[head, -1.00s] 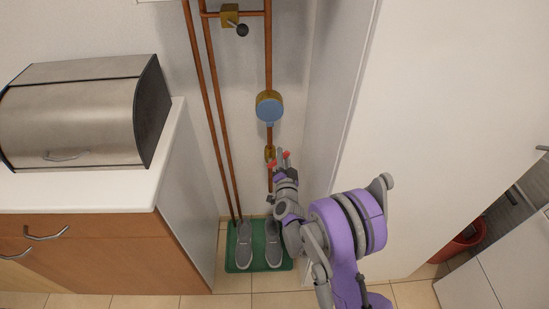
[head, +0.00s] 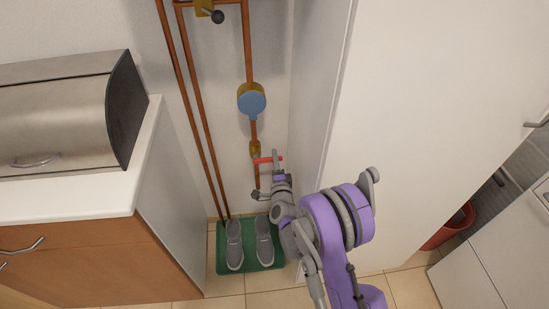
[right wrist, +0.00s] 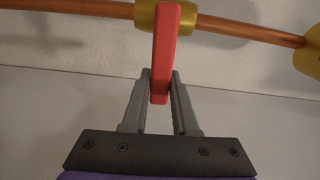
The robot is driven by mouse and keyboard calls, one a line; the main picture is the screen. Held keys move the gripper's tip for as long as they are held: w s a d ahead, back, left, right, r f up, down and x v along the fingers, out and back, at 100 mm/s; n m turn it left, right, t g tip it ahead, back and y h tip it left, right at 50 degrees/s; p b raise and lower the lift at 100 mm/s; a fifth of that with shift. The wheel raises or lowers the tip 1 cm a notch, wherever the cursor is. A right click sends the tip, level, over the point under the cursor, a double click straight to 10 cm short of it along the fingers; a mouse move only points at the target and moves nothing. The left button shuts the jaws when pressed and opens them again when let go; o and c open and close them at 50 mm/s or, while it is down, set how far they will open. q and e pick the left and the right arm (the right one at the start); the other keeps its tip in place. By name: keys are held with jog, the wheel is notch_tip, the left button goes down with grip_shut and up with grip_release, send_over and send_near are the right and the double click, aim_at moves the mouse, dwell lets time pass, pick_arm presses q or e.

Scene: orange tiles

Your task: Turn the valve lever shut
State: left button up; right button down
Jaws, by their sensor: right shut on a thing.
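The valve lever (head: 264,160) is a red bar on a brass valve body (head: 255,147), low on a copper pipe. In the head view it points right, nearly level and across the pipe. My right gripper (head: 277,157) is at its free end. In the right wrist view the red lever (right wrist: 167,45) runs from the brass body (right wrist: 150,17) down between my fingertips (right wrist: 160,86), which are shut on its end. The lever stands about square to the pipe there. My left gripper is not in view.
A blue-faced round meter (head: 251,101) and a dark-knobbed upper valve (head: 206,9) sit above on the pipes. A white cabinet side (head: 330,100) is close on the right. Grey shoes (head: 264,240) stand on a green mat (head: 250,266) below. A counter (head: 70,208) stands left.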

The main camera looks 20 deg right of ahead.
jog(key=shift+f+m, duration=0.2)
jog(key=shift+m, duration=0.1)
jog(key=c, duration=0.7)
grip_release()
jog(key=shift+s, duration=0.1)
jog(key=v, duration=1)
jog(key=shift+s+a+p, duration=0.1)
jog(key=shift+s+p, duration=0.2)
